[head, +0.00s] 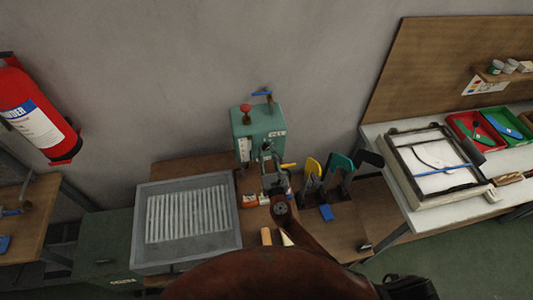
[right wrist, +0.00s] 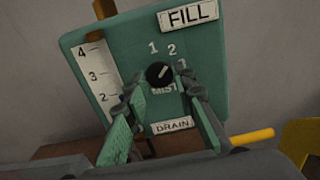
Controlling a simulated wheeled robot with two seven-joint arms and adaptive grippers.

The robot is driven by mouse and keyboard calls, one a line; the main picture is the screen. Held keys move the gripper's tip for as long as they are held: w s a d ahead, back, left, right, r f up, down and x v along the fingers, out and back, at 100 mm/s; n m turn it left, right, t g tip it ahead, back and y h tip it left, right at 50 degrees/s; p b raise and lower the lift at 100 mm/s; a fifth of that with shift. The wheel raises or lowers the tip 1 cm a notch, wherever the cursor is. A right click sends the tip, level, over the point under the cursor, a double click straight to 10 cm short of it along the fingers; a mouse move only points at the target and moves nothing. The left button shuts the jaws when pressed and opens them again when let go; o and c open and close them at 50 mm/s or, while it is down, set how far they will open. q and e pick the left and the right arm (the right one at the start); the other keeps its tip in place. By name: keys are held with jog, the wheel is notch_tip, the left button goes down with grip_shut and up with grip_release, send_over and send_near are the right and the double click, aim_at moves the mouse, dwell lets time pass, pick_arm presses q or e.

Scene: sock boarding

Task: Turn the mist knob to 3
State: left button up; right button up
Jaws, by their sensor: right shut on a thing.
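The mist knob (right wrist: 158,74) is a small round black knob with a white pointer line, on the front of a green box (head: 258,128). The numbers 1, 2 and 3 sit in an arc above and right of it, and a MIST label (right wrist: 164,88) is just below. The pointer slants up and right, roughly toward the 2. My right gripper (right wrist: 160,84) has its fingers on both sides of the knob and is shut on it. My left gripper is not in view.
The green box also carries FILL and DRAIN labels, a level scale, a red knob (head: 245,109) and a blue lever (head: 262,93). A yellow handle (right wrist: 252,137) sticks out at the lower right. A grey ribbed tray (head: 187,265) stands left; coloured paddles (head: 338,172) stand right.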

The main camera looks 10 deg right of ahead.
grip_shut()
jog(key=shift+m, duration=0.3)
jog(key=m+b, duration=0.2)
jog(key=m, duration=0.1)
jog(key=shift+f+b, duration=0.15)
jog(key=shift+b, duration=0.2)
jog(key=m+b, duration=0.2)
jog(key=m, duration=0.3)
jog(key=shift+r+m, duration=0.2)
jog(key=shift+m, duration=0.1)
jog(key=o, duration=1)
grip_release()
